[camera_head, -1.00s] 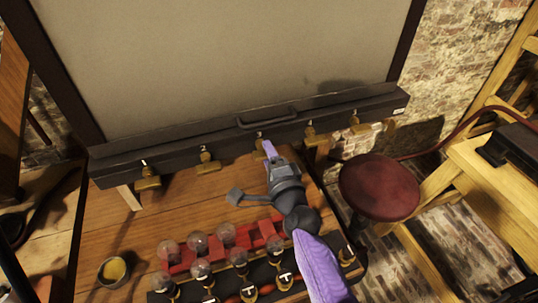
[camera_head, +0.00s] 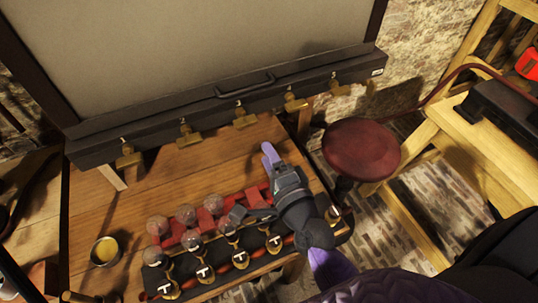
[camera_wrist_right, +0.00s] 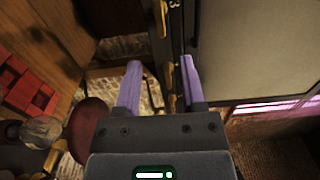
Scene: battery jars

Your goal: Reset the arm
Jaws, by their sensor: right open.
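My right gripper (camera_head: 268,156) is over the right side of the wooden table in the head view, its purple fingers pointing toward the black panel. In the right wrist view its two purple fingers (camera_wrist_right: 160,84) stand apart with nothing between them. My right arm comes in from the lower right. My left gripper is not in either view.
A black panel with brass switches (camera_head: 240,112) runs along the table's back. Glass jars (camera_head: 186,214) stand in a red rack (camera_head: 172,240) near a black strip of brass parts (camera_head: 204,271). A metal cup (camera_head: 104,252) is at left, a red stool (camera_head: 361,149) at right.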

